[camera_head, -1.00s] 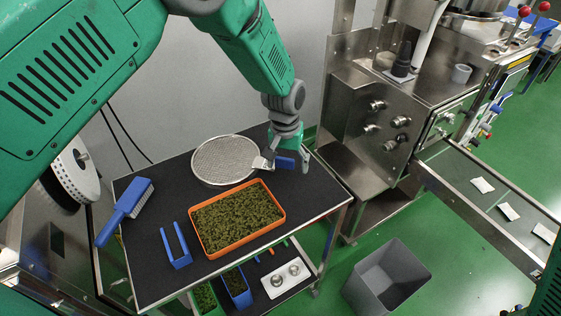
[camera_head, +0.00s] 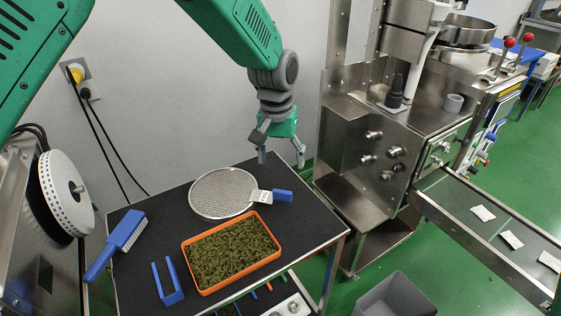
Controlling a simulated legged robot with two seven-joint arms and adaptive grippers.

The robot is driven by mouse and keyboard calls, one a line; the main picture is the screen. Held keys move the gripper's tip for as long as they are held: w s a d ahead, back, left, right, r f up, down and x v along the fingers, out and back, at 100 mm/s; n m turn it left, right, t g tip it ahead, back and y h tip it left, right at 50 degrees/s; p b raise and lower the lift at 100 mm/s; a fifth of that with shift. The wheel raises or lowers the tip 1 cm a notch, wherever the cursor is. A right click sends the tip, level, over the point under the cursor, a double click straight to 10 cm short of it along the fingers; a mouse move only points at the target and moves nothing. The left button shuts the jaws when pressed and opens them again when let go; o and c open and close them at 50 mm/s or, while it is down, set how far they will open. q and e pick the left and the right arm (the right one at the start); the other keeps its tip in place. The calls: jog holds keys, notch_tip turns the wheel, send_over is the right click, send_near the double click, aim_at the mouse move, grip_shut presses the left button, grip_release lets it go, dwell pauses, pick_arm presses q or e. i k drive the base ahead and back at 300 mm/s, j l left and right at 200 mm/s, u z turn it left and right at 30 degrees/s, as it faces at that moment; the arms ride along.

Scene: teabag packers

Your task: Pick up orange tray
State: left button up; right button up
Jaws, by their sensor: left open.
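The orange tray (camera_head: 273,238) lies flat on the dark top of the cart and is filled with green-brown tea leaves (camera_head: 230,252). My left gripper (camera_head: 281,160) is open and empty, its fingers pointing down above the back edge of the cart, behind and to the right of the tray. It is apart from the tray and above the blue handle of the sieve. My right gripper is not in view.
A round sieve (camera_head: 222,192) with a blue handle (camera_head: 282,196) lies just behind the tray. A blue brush (camera_head: 116,243) and a blue U-shaped tool (camera_head: 168,283) lie left of it. A steel machine (camera_head: 365,145) stands right; a grey bin (camera_head: 394,297) is on the floor.

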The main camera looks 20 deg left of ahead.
aim_at(216, 258)
jog(key=k, duration=1)
